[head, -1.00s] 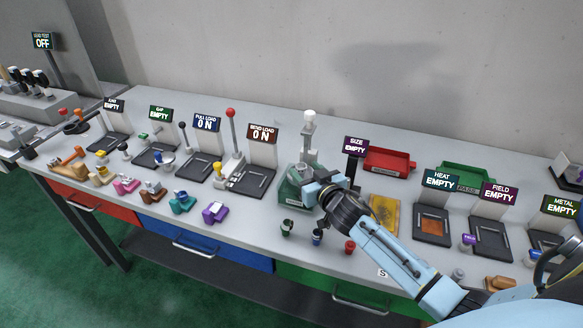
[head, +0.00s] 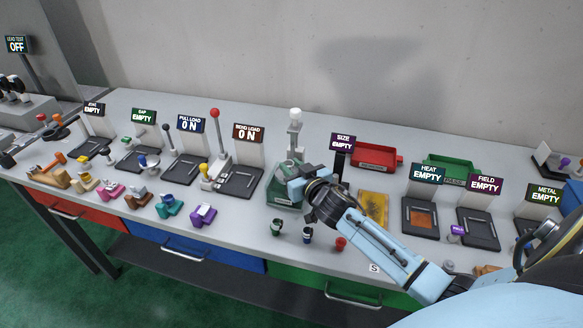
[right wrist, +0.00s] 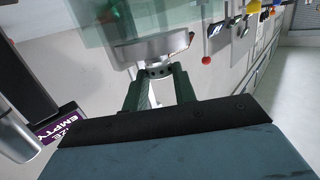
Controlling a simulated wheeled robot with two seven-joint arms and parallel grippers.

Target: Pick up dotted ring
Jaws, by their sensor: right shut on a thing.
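My right gripper (head: 293,182) reaches in over the green-based machine (head: 285,196) with the white-knobbed post, beside the SIZE sign. In the right wrist view its two dark green fingers (right wrist: 160,84) are shut on a small grey ring with dark dots, the dotted ring (right wrist: 158,71). The ring sits close against a wider metal cylinder (right wrist: 152,48) under a clear greenish panel. I cannot tell whether they touch. In the head view the ring is too small and hidden to make out. My left gripper is not in view.
The SIZE sign (head: 343,142) stands close to my right gripper. A red tray (head: 375,157) and a green tray (head: 447,167) lie behind. Colored parts and test stations fill the left side.

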